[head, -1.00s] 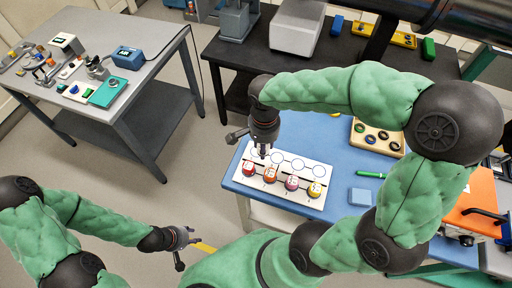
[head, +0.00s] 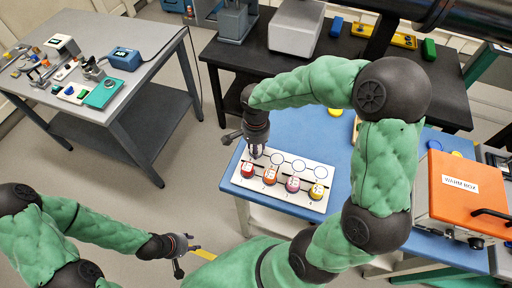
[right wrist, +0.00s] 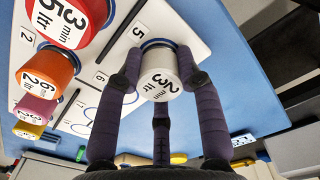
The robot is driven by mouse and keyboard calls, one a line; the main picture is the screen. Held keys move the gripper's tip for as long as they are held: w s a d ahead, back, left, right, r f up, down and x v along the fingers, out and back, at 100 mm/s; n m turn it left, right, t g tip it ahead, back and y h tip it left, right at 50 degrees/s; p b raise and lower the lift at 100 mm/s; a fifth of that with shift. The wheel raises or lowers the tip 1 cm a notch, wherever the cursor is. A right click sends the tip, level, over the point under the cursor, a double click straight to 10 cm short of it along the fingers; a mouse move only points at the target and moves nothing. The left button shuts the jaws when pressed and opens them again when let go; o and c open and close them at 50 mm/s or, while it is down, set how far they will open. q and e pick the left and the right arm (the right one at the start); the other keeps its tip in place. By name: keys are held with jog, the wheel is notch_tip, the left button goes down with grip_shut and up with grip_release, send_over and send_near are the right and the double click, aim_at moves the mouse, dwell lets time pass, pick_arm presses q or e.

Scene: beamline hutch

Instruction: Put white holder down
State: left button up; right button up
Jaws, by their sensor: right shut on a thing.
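The white holder (right wrist: 160,78) is a short white cylinder with black print, seen in the right wrist view between the fingers of my right gripper (right wrist: 158,88). The gripper is shut on it. It is at the blue-ringed spot marked 5 on the white numbered board (right wrist: 190,20); I cannot tell whether its base touches. In the head view my right gripper (head: 257,151) is over the board's back left corner and mostly hides the holder. My left gripper (head: 182,254) is empty, its fingers spread, away from the table at lower left.
Red (head: 247,170), orange (head: 270,176), pink (head: 292,184) and yellow (head: 317,191) holders stand along the board's front row. Three back-row circles are empty. The board lies on a blue table (head: 290,128). An orange warm box (head: 455,190) stands at right.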

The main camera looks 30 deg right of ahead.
jog(key=shift+f, duration=0.15)
jog(key=o, duration=1.2)
jog(key=shift+r, duration=0.2)
jog(key=shift+r, duration=0.35)
notch_tip(320, 180, up, 11)
jog(key=p, duration=0.4)
jog(key=shift+r, duration=0.2)
